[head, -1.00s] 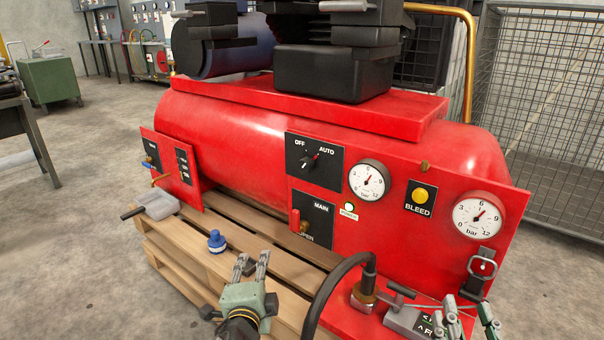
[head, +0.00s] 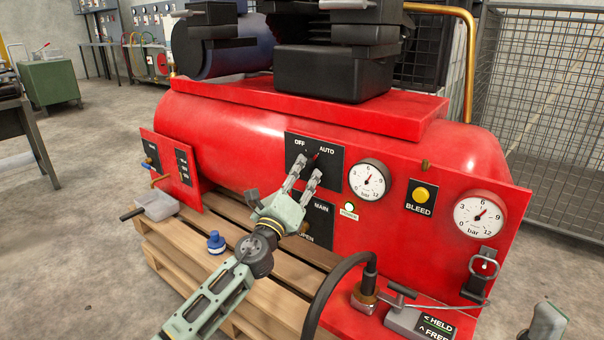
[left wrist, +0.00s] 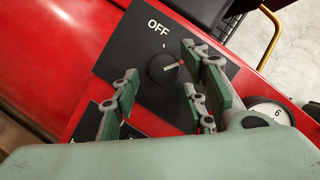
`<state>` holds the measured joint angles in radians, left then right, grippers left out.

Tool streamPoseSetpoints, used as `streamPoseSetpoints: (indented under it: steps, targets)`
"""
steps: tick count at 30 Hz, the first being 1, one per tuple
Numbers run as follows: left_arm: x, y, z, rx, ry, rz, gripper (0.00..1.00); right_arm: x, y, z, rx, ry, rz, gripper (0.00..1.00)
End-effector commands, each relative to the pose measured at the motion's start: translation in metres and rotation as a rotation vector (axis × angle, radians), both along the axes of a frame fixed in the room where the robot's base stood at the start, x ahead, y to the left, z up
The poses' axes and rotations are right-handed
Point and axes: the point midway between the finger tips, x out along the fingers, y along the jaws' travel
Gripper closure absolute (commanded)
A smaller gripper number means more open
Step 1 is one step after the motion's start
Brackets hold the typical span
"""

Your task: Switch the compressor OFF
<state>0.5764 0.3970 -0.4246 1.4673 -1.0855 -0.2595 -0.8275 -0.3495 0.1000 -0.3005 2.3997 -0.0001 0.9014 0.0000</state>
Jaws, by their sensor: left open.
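The compressor is a red tank with a front panel (head: 400,235). Its black OFF/AUTO plate (head: 331,178) carries a dark round selector knob (left wrist: 164,70) with a red pointer mark. In the left wrist view the mark points right, away from the OFF label (left wrist: 158,27); the AUTO label is hidden there by my fingers. My left gripper (head: 304,170) is open in front of the plate, its fingers to either side of the knob, which shows between them in the left wrist view. I cannot tell whether they touch it. My right gripper's fingers are out of view.
Pressure gauges (head: 369,180), a yellow BLEED button (head: 421,194) and a HELD/FREE lever block (head: 420,322) lie to the right. A black hose (head: 322,290) curves up in front. A blue-capped item (head: 216,243) stands on the wooden pallet (head: 190,250). A wire cage (head: 550,120) stands behind.

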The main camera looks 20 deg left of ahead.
Motion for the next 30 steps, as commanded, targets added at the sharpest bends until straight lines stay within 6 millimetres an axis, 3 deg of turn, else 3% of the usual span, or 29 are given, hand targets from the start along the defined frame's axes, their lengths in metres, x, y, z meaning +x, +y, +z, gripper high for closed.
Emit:
streamPoseSetpoints:
  steps: [6, 15, 30]
  targets:
    - [0.020, -0.002, 0.005, -0.002, -0.001, 0.000, 0.59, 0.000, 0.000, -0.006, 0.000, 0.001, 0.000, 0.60]
    - [0.022, -0.002, 0.007, -0.003, 0.001, 0.000, 0.59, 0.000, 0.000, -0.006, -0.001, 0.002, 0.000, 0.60]
    - [0.022, -0.001, 0.005, -0.003, 0.002, 0.003, 1.00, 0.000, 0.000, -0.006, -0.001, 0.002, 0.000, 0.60]
